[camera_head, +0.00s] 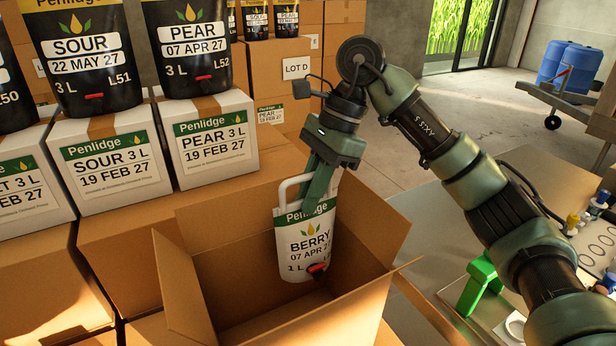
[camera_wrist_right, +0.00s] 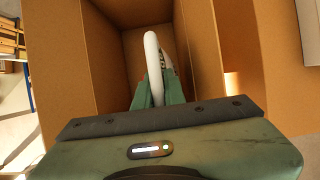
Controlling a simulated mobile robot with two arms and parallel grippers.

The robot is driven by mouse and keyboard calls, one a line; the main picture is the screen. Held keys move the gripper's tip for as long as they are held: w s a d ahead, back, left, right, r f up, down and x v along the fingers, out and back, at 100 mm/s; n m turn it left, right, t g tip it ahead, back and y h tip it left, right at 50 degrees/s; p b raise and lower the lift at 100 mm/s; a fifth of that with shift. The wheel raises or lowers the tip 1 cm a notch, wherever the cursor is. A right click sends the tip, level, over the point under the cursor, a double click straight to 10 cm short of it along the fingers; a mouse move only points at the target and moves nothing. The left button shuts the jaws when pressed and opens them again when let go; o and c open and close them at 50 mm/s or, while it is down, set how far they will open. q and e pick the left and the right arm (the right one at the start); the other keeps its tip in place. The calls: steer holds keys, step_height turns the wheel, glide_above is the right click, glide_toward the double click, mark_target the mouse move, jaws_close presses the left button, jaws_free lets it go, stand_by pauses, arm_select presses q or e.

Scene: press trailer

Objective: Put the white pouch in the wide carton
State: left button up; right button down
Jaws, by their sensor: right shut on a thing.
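The white pouch (camera_head: 305,246), labelled Penlidge BERRY 07 APR 27, 1 L, with a red tap, hangs upright in the mouth of the open wide carton (camera_head: 355,318). Its lower part is inside the carton walls; I cannot tell whether it touches the bottom. My right gripper (camera_head: 318,190) is above the carton, shut on the pouch's white handle at the top. In the right wrist view, the green fingers of the gripper (camera_wrist_right: 160,92) close around the white handle (camera_wrist_right: 152,60), with the brown carton walls around. My left gripper is not in view.
White Penlidge cartons (camera_head: 112,160) topped with black pouches (camera_head: 85,55) stand at left on brown boxes. The carton's flaps (camera_head: 180,285) stand open. A worktable (camera_head: 450,225) with a green object (camera_head: 480,284) is at right, under my right arm.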

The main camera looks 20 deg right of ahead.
mark_target(309, 239)
step_height(309, 239, down, 10)
steer(key=p, duration=0.2)
steer(key=shift+f+p, duration=0.25)
steer(key=shift+p, duration=0.15)
step_height(309, 239, down, 3)
steer(key=shift+f+p, duration=0.2)
steer(key=shift+p, duration=0.45)
steer(key=shift+f, duration=0.25)
steer(key=shift+f+b, duration=0.25)
steer(key=shift+b, duration=0.25)
steer(key=shift+f+b, duration=0.3)
steer(key=shift+b, duration=0.1)
